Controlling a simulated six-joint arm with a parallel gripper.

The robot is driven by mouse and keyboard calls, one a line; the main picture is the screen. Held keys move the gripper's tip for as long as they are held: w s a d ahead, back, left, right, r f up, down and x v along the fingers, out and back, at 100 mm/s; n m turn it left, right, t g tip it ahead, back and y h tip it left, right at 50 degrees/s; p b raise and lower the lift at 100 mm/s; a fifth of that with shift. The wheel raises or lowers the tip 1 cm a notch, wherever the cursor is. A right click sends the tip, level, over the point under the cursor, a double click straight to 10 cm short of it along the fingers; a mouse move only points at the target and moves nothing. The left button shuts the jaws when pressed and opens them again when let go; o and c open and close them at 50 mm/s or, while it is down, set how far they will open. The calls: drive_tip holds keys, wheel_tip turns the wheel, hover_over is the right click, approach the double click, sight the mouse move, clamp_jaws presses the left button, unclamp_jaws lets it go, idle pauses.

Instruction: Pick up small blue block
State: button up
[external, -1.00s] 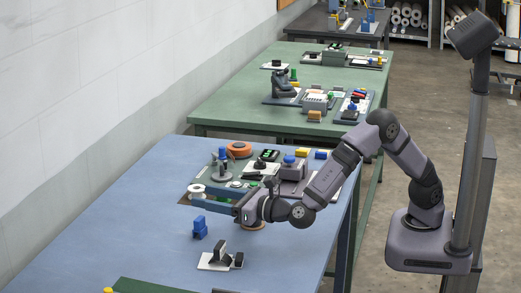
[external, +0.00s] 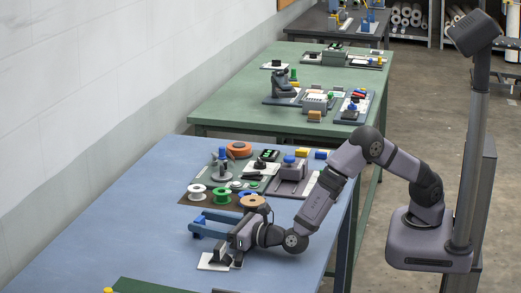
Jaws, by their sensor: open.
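A small blue block (external: 199,220) is on the blue table, left of the middle. Only part of it shows, at the fingertips of my gripper (external: 198,221). My gripper is low over the table with its fingers pointing left, one finger on the far side of the block and one on the near side. The fingers are apart, and the block appears to lie between their tips. I cannot tell whether either finger touches it. Another blue block (external: 321,154) lies at the back right of the table, beside a yellow one.
A white plate (external: 207,265) with black parts is just in front of my gripper, partly hidden by it. Behind are white (external: 196,192), green (external: 221,196) and tan (external: 252,202) spools on a brown mat. The table's left side is clear.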

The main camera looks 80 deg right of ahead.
drive_tip(key=shift+w+d+p, duration=0.25)
drive_tip(key=shift+w+p, duration=0.05)
drive_tip(key=shift+w, duration=1.25)
drive_tip(key=shift+w+d+p, duration=0.2)
drive_tip(key=shift+w+p, duration=0.05)
drive_tip(key=shift+w, duration=1.25)
drive_tip(key=shift+c, duration=0.7)
drive_tip(key=c, duration=1)
